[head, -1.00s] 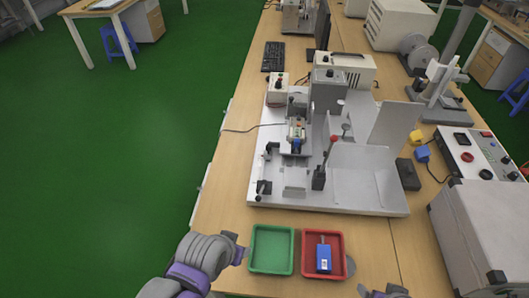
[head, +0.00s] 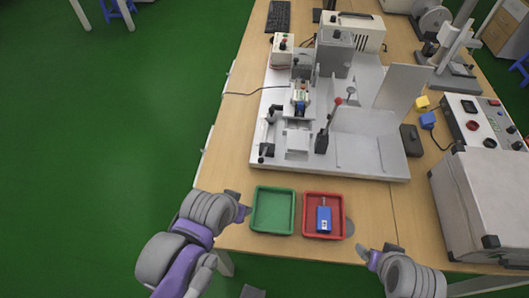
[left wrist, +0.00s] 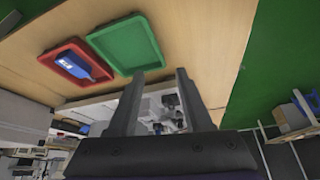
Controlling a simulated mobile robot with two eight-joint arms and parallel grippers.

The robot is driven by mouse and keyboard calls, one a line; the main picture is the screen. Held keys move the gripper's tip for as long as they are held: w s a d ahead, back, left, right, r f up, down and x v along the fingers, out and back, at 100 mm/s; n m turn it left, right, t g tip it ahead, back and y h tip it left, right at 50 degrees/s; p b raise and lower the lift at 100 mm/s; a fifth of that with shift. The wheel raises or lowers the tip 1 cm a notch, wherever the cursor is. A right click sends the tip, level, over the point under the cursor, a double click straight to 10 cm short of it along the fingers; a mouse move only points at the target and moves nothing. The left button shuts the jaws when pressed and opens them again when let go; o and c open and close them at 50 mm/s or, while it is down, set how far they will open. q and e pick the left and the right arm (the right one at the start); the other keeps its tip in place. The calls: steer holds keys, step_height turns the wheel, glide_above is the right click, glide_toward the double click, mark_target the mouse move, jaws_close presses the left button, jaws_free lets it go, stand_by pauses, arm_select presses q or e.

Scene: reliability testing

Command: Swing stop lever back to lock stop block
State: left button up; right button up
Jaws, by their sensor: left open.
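The test fixture (head: 350,165) stands on the table with its grey base plate. A lever with a red knob (head: 338,101) stands nearly upright from a black block (head: 321,142) at its front middle. A small black lever-like part (head: 267,150) is at the front left edge; I cannot tell which is the stop lever. A small device with a blue part (head: 301,103) sits in the fixture. My left gripper (head: 241,208) is beside the green tray, apart from the fixture; its fingers are open and empty in the left wrist view (left wrist: 160,85). My right gripper (head: 370,252) is near the table's front edge.
A green empty tray (head: 259,212) and a red tray (head: 308,226) holding a blue device (head: 324,218) lie in front of the fixture. A control box (head: 485,130) and a large grey case (head: 470,215) stand at the right. A strip of bare table lies left of the fixture.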

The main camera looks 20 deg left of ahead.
arm_select(q)
steer(key=shift+w+r, duration=0.1)
steer(key=shift+w, duration=0.05)
steer(key=shift+c, duration=1.1)
steer(key=w+r+m, duration=0.1)
steer(key=w+m+b, duration=0.1)
steer(key=shift+w+d+r+m+g, duration=0.15)
steer(key=shift+d+r+m+g, duration=0.15)
steer(key=shift+r+g, duration=0.1)
jaws_close()
steer(key=w+d+r+m+g+y+b, duration=0.1)
steer(key=w+d+r+m+g+b, duration=0.1)
steer(key=w+m, duration=0.6)
steer(key=w+d+r+m+g+y+b, duration=0.1)
steer(key=w+d+r+m, duration=0.3)
steer(key=w+m, duration=0.4)
steer(key=shift+m+g+b, duration=0.3)
steer(key=shift+g+b, duration=0.4)
steer(key=shift+b, duration=0.2)
steer(key=shift+d, duration=0.1)
